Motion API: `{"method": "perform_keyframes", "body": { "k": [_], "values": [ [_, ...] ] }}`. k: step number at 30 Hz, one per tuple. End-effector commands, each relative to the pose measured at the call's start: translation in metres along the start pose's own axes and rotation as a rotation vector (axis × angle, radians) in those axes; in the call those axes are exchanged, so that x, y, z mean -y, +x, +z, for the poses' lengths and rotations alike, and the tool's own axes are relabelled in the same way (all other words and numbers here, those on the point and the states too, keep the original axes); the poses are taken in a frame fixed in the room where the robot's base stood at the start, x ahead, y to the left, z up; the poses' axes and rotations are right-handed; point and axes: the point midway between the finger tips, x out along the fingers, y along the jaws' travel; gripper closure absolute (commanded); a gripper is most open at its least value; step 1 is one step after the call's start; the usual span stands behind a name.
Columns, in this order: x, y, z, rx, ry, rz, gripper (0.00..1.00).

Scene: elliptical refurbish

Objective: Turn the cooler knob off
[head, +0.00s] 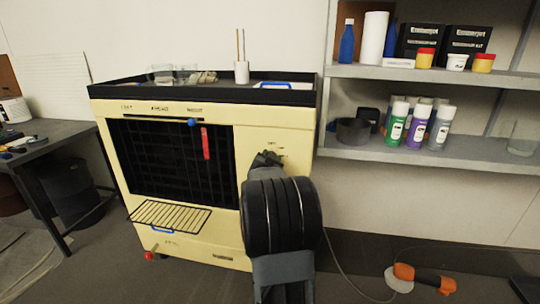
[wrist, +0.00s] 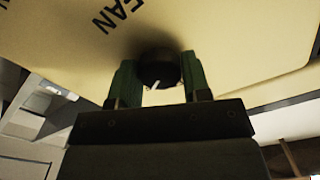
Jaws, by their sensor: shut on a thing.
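The cooler (head: 270,140) is a cream cabinet with a dark grille, in the middle of the head view. Its black round knob (wrist: 158,72) with a white pointer mark shows in the wrist view, on the cream panel below dark printed letters (wrist: 115,15). My gripper (wrist: 160,78) is shut on the knob, with one green finger on each side of it. In the head view my gripper (head: 266,160) is at the upper right of the cooler's front. My own arm hides the knob and part of the panel there.
A red tag (head: 205,143) and a blue ball (head: 192,122) are on the grille. A wire rack (head: 170,217) sticks out low at the front. Shelves (head: 430,152) with cans and boxes stand at the right. An orange tool (head: 418,277) lies on the floor at the lower right.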

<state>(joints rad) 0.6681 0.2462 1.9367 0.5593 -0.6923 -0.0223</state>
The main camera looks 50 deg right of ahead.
Motion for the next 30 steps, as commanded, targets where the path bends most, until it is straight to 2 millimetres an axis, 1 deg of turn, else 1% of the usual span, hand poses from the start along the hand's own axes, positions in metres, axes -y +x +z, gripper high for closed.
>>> {"method": "perform_keyframes", "body": {
  "k": [18,24,30],
  "values": [
    [-0.0013,0.0001,-0.0006,0.006,-0.584,0.004,0.80],
    [-0.0018,0.0001,-0.0005,0.006,-0.751,0.004,0.80],
    [-0.0025,0.0001,0.0003,0.006,-0.883,0.005,0.80]
  ]
}}
